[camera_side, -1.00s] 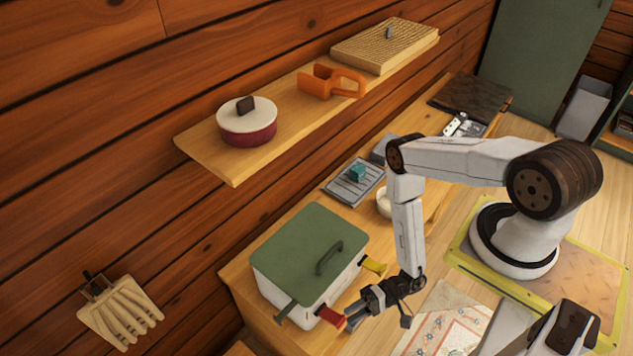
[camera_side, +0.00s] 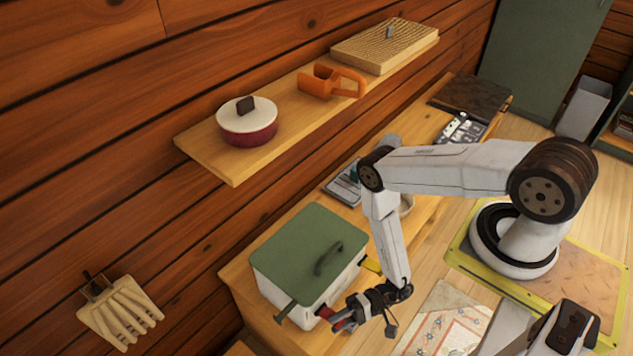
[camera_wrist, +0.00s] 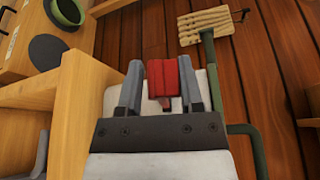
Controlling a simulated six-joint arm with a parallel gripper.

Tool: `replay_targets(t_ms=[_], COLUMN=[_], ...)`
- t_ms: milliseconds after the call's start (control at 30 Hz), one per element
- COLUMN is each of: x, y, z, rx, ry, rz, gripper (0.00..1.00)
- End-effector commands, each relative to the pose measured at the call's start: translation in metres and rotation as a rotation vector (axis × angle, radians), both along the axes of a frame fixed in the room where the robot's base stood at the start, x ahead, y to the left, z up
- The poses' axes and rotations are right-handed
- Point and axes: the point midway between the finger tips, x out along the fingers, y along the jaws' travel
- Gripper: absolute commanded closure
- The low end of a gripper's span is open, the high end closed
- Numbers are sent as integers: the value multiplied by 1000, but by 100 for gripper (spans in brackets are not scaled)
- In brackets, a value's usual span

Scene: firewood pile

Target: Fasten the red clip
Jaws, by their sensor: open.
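A white box (camera_side: 308,304) with a green lid (camera_side: 308,250) stands on the wooden bench. The red clip (camera_side: 325,312) sits low at the box's front corner, partly covered by my gripper (camera_side: 343,320). In the wrist view, the red clip (camera_wrist: 163,78) lies between the two grey fingers of my gripper (camera_wrist: 160,88). The fingers are open, one on each side of the clip; I cannot tell whether either touches it.
A wooden rack (camera_side: 121,312) hangs on the wall at left. A patterned cloth (camera_side: 440,322) lies right of my gripper.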

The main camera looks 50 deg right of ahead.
Motion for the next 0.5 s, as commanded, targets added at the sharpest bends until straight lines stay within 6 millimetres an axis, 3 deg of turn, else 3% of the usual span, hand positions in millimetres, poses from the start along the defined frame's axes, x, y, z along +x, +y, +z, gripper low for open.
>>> replay_targets(t_ms=[267,400,433,500], x=[0,0,0,0], y=[0,0,0,0], z=[0,0,0,0], rx=[0,0,0,0], ry=[0,0,0,0], rz=[-1,-1,-1,-1], gripper=[53,94,100,100])
